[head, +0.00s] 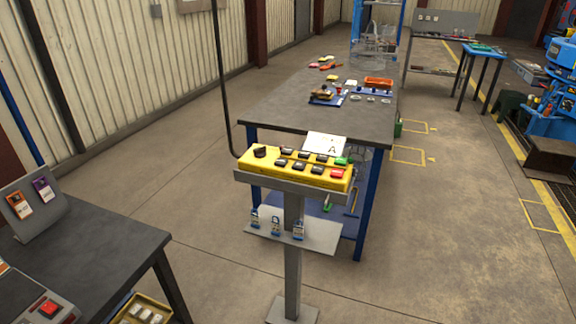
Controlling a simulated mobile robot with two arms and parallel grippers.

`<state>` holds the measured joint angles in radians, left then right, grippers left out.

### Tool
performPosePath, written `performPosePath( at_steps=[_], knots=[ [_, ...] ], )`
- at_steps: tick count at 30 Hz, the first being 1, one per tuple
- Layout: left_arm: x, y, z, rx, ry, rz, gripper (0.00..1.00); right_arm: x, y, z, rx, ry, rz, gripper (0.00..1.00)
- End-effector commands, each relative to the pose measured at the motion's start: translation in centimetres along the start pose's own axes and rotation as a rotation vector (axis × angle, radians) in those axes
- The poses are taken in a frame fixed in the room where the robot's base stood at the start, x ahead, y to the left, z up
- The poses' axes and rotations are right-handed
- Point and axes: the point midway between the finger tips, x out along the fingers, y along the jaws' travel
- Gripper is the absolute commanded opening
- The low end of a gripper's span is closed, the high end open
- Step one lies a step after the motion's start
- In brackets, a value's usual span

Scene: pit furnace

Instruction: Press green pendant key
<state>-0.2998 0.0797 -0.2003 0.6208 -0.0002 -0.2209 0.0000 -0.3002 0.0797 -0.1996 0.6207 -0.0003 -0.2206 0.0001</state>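A yellow pendant (299,171) lies in a grey holder on top of a grey post in the middle of the head view. Its top carries two rows of mostly black keys. The green key (342,161) is at the right end of the far row. A red key (337,174) sits just in front of it, at the right end of the near row. A black cable runs up from the pendant's left end. Neither of my grippers is in view.
A workbench (285,112) with blue legs stands right behind the post. A dark table (84,246) is at the lower left, with a red button (48,307) on a grey box. A small shelf (318,240) with padlocks juts from the post.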

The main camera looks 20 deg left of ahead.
Motion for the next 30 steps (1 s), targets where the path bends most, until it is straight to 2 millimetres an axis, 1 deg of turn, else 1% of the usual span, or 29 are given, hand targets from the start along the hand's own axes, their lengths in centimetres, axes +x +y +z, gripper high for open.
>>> performPosePath(
  at_steps=[3, 5, 6, 7, 30],
  knots=[
    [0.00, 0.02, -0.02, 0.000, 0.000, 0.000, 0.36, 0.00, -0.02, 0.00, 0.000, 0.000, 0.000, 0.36],
    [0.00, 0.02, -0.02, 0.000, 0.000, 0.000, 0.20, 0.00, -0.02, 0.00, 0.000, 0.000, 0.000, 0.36],
    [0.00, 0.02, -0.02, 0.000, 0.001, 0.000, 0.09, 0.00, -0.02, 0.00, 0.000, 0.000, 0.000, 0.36],
    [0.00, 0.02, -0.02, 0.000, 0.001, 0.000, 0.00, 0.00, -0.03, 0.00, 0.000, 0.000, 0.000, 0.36],
    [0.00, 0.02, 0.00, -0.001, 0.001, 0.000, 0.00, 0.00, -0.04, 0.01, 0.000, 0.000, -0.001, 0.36]
  ],
)
